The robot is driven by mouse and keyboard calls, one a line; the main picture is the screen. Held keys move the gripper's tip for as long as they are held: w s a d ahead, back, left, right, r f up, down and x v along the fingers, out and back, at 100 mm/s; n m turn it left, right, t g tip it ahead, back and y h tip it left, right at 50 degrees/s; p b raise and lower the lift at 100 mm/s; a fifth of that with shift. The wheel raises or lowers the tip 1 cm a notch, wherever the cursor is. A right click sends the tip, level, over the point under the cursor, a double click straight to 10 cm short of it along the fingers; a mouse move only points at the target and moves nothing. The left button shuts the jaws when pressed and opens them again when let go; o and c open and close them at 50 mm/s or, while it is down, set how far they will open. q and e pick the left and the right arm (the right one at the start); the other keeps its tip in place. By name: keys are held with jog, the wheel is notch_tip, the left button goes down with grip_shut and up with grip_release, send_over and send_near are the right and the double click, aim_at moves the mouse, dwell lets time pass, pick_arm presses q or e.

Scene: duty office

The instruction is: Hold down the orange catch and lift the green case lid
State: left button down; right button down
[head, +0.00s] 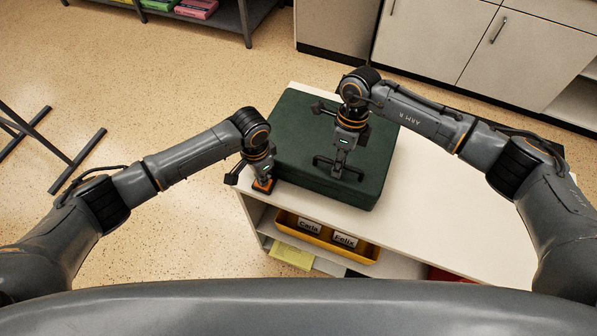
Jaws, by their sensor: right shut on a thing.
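The green case (296,130) sits on the white cabinet top, and its lid looks closed. The orange catch (263,185) is at the case's near left corner. My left gripper (263,181) points down with its tip on the catch, partly covering it; whether its fingers are open or shut is not clear. My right gripper (338,166) is over the lid, shut on the dark handle (338,174) on top of it.
The white cabinet (440,222) has free top space right of the case. A dark metal frame (60,150) stands at left.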

jog(key=shift+w+r, duration=0.1)
jog(key=shift+r, duration=0.2)
jog(key=shift+w+r, duration=0.2)
jog(key=shift+r, duration=0.3)
jog(key=shift+w+d+r, duration=0.1)
jog(key=shift+d+r, duration=0.05)
jog(key=shift+r, duration=0.15)
jog(key=shift+w+r+g, duration=0.2)
jog(key=shift+r+g, duration=0.1)
jog(key=shift+r, duration=0.2)
dwell(0.3)
pick_arm(q)
jog(key=shift+r, duration=3.5)
jog(key=s+a, duration=0.3)
jog(key=s, duration=0.4)
jog(key=shift+s, duration=0.2)
